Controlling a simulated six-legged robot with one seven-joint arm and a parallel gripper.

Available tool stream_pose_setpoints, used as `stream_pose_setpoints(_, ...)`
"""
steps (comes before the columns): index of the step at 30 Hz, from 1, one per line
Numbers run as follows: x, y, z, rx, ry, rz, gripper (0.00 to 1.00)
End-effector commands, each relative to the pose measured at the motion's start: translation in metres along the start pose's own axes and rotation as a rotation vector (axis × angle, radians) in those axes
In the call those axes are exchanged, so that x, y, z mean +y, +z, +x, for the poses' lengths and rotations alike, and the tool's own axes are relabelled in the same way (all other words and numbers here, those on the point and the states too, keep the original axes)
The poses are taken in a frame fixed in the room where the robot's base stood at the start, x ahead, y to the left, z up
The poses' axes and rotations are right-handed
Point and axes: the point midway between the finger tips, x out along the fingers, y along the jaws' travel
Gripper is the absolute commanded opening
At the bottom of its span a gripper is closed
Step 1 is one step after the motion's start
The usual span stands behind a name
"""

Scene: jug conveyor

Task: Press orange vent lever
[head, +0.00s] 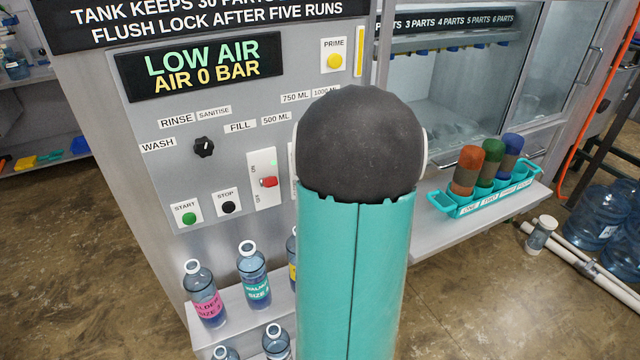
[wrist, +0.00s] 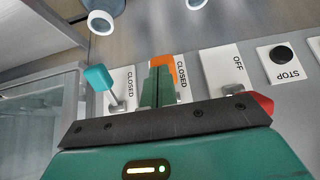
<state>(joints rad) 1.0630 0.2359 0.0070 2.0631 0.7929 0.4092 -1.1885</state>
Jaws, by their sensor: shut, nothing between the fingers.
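The orange vent lever (wrist: 162,61) shows in the wrist view, just past my fingertips, beside a label reading CLOSED. My gripper (wrist: 158,70) is shut and empty, its green fingers pointing at the lever and partly covering it. I cannot tell whether they touch. In the head view my arm hides the lever and the gripper.
A teal lever (wrist: 98,78) stands left of my fingers. A red switch (wrist: 262,103) and a black STOP button (wrist: 282,54) are to the right. In the head view, the display (head: 200,67) reads LOW AIR, AIR 0 BAR. Bottles (head: 204,294) stand on a low shelf.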

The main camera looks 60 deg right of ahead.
Motion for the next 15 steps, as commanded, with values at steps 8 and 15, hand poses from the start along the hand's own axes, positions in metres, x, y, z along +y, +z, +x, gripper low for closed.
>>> stream_pose_setpoints(8, -0.0017, 0.0026, 0.0024, 0.001, 0.0, -0.001, 0.0)
stream_pose_setpoints(15, -0.0029, -0.0012, -0.0043, 0.001, -0.001, -0.002, 0.0)
